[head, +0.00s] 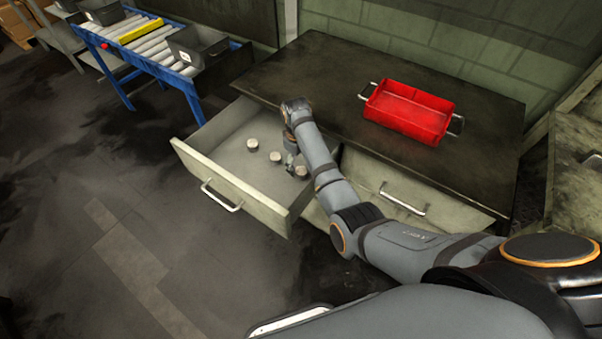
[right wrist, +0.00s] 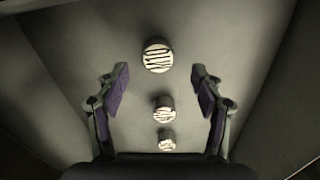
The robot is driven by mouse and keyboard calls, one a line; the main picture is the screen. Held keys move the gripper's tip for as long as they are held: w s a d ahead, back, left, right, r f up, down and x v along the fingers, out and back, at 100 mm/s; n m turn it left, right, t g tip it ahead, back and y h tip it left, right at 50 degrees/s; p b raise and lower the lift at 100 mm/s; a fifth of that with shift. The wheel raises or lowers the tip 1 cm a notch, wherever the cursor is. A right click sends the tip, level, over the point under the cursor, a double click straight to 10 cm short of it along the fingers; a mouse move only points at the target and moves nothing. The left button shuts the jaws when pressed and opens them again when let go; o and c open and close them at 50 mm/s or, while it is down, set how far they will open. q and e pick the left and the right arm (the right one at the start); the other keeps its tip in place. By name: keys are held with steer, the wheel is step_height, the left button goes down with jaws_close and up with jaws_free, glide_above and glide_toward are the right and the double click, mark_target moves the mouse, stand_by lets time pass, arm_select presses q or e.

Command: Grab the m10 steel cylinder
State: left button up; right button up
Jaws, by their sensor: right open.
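Three short round steel cylinders stand in a row in the open drawer (head: 205,165). In the head view they are a left one (head: 252,145), a middle one (head: 276,157) and a right one (head: 301,172). I cannot read which is the m10. My right gripper (head: 291,158) reaches down into the drawer beside the row. In the right wrist view its open, empty fingers (right wrist: 161,85) stand either side of the row. There the largest-looking cylinder (right wrist: 157,56) lies just beyond the fingertips, with two smaller-looking ones (right wrist: 163,107) (right wrist: 166,139) nearer the palm. My left gripper is not in view.
A red tray (head: 408,112) with metal handles stands on the dark bench top (head: 300,75). A closed drawer (head: 395,190) is right of the open one. The open drawer's walls surround my gripper. A blue roller conveyor (head: 165,70) stands at the back left.

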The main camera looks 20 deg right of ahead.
mark_target(301, 170)
steer(key=f, duration=0.5)
steer(key=shift+d, duration=0.3)
jaws_close()
